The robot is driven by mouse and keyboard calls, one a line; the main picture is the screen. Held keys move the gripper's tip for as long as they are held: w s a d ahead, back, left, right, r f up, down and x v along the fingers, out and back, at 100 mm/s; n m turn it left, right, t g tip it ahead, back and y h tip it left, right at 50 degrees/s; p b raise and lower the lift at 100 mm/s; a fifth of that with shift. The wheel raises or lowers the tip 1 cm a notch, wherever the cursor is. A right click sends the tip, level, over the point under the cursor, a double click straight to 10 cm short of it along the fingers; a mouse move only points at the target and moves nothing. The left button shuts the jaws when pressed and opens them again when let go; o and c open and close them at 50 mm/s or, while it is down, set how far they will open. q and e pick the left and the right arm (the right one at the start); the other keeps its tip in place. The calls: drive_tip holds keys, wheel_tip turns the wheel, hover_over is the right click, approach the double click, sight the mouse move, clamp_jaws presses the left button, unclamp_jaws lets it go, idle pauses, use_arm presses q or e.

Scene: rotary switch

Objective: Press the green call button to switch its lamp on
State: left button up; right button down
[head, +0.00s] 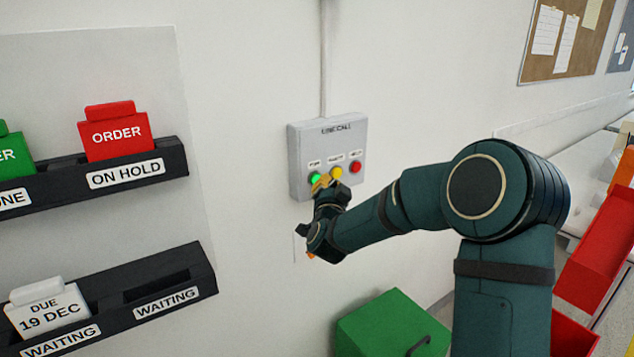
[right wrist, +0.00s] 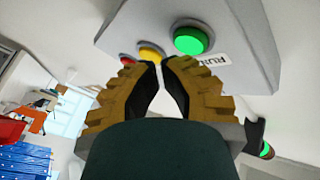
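The grey call box (head: 298,150) hangs on the white wall with a green button (head: 314,178), a yellow button (head: 336,172) and a red button (head: 355,167) in a row. The green button looks bright, as if lit; it also shows in the right wrist view (right wrist: 190,38). My right gripper (head: 322,182) is at the lower edge of the box, beside the green button. In the right wrist view its fingertips (right wrist: 163,62) are together and empty, just below the green and yellow buttons. Whether they touch a button I cannot tell. My left gripper is out of view.
Black card racks (head: 165,160) with red, green and white cards stick out from the wall at the left. A green box (head: 385,325) stands below the call box. Red bins (head: 600,255) are at the far right. The wall around the call box is clear.

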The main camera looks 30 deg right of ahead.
drive_tip(key=s+b, duration=0.1)
drive_tip(key=s, duration=0.1)
drive_tip(key=s+b, duration=0.1)
drive_tip(key=s, duration=0.2)
drive_tip(key=shift+s+d, duration=0.2)
drive_tip(key=shift+s, duration=0.05)
idle(0.4)
drive_tip(key=s+a+f+n+g+y, duration=0.1)
drive_tip(key=a+f+n+g+y, duration=0.15)
drive_tip(key=a+f, duration=0.5)
drive_tip(key=s+a+f+n+g+y, duration=0.15)
drive_tip(key=a+f+y, duration=0.25)
drive_tip(key=f, duration=0.7)
drive_tip(key=s+a+f+n+g+y, duration=0.1)
drive_tip(key=a+f+n+y, duration=0.3)
drive_tip(key=f, duration=0.5)
drive_tip(key=s+a+f+n+g+y, duration=0.1)
drive_tip(key=s+a+f+n+g, duration=0.1)
drive_tip(key=s+a+f+g, duration=0.2)
drive_tip(key=s+a+f+n+g+y, duration=0.2)
drive_tip(key=s+a+f+g, duration=0.3)
drive_tip(key=s+a+f, duration=0.5)
drive_tip(key=s+f, duration=0.1)
drive_tip(key=s, duration=0.5)
drive_tip(key=shift+s+f+g, duration=0.2)
drive_tip(key=shift+f+g, duration=0.1)
drive_tip(key=shift+y, duration=0.25)
